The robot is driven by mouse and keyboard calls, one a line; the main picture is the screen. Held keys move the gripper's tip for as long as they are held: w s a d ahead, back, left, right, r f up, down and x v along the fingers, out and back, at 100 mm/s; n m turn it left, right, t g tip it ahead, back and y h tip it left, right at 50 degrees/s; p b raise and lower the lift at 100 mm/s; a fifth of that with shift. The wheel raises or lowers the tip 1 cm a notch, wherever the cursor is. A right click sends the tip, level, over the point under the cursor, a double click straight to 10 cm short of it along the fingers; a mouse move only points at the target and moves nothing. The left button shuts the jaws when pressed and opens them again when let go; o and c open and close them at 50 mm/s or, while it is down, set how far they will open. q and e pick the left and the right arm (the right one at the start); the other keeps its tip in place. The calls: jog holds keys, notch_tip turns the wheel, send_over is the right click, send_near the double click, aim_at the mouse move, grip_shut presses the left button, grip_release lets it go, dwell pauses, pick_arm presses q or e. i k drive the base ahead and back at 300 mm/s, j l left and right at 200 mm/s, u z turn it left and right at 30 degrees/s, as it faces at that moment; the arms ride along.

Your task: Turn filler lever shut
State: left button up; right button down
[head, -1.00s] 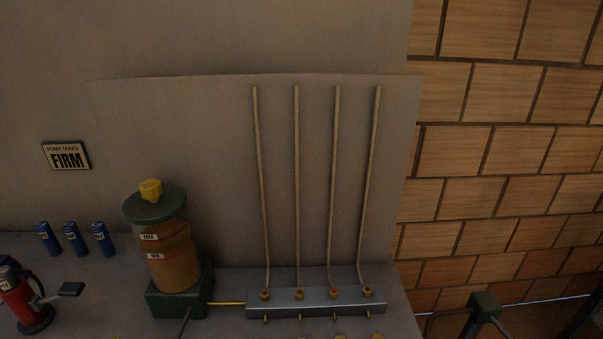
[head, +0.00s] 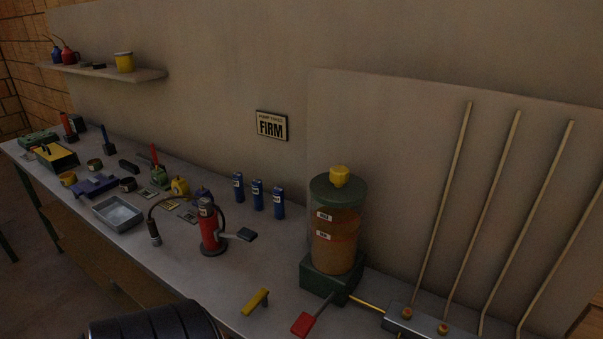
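A clear reservoir (head: 333,240) with amber contents, a green lid and a yellow cap stands on a green base (head: 325,283) at the lower right of the head view. A lever with a red grip (head: 303,323) slants down and left from this base. A red pump-like device (head: 211,231) with a black hose stands left of the reservoir. A lever with a dark flat end (head: 247,235) sticks out on its right side. I cannot tell which of these is the filler lever. Neither of my grippers shows in view.
A yellow handle (head: 256,300) lies near the bench's front edge. Several blue cartridges (head: 257,195) stand behind. A grey tray (head: 117,212) and loose tools lie left. A metal manifold block (head: 407,318) with upright pipes is at right. A dark rounded shape fills the bottom left.

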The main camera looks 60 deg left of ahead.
aim_at(261, 296)
jog(key=u, duration=2.05)
jog(key=j+z, duration=0.1)
jog(key=i+j, duration=0.05)
